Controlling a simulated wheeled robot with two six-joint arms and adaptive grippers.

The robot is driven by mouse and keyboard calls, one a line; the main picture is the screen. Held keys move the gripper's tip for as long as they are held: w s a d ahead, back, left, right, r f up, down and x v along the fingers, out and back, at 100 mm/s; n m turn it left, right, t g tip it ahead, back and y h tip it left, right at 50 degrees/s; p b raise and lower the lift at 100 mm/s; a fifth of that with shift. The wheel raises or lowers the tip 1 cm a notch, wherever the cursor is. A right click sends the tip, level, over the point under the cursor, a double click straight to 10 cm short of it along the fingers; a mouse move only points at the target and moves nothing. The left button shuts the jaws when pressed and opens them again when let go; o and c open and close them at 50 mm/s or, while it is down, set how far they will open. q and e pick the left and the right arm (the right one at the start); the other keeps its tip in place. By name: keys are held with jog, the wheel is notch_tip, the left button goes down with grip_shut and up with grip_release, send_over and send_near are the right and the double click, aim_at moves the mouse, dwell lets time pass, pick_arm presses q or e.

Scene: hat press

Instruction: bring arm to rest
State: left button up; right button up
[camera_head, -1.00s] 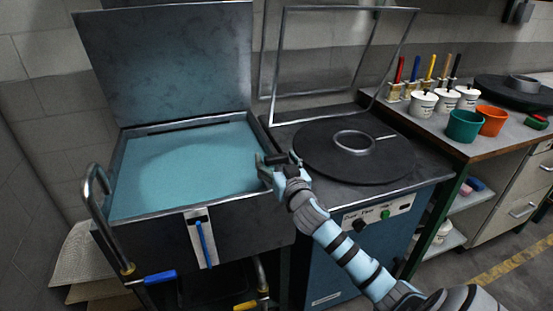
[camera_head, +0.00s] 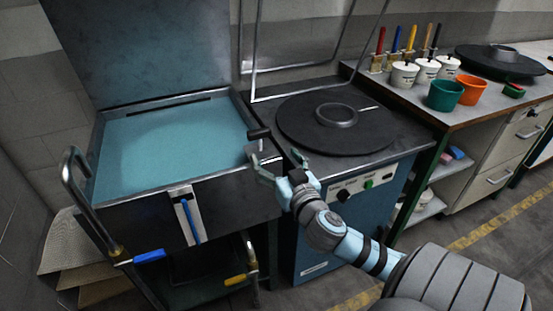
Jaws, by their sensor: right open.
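My right gripper (camera_head: 275,156) is open and appears empty in the head view, with its two light-blue fingers spread. It is at the front right corner of an open box (camera_head: 150,197) with a blue-green bed (camera_head: 170,145). A black knob (camera_head: 259,133) on a short stem stands just behind the fingers; I cannot tell whether they touch it. My right forearm comes in from the lower right. My left gripper is not in view.
A round black plate (camera_head: 365,125) with a ring (camera_head: 336,115) lies on the blue machine (camera_head: 370,195) to the right. White pots, a green bucket (camera_head: 444,96) and an orange bucket (camera_head: 472,91) stand on the bench. The box's lid (camera_head: 140,50) is raised. Floor is clear at right.

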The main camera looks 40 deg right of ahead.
dwell(0.4)
jog(key=s+a+f+n+g+y, duration=0.2)
jog(key=s+a+f+g, duration=0.3)
jog(key=s+f, duration=0.3)
jog(key=s+a+f+n+g+y+p, duration=0.1)
jog(key=s+a+f+g, duration=0.3)
jog(key=s+f, duration=0.4)
jog(key=s+a+f+n+g+y, duration=0.2)
jog(key=s+a+f+g, duration=0.3)
jog(key=s+f, duration=0.3)
notch_tip(320, 180, down, 14)
jog(key=s+d+p, duration=0.1)
jog(key=d+p, duration=0.1)
jog(key=p, duration=0.4)
jog(key=s+f+g+p, duration=0.1)
jog(key=s+f+p, duration=0.3)
jog(key=s, duration=0.9)
notch_tip(320, 180, down, 3)
jog(key=shift+s+d+f+m+g, duration=0.1)
jog(key=shift+s+d+m+g, duration=0.1)
jog(key=shift+s+m+g, duration=0.2)
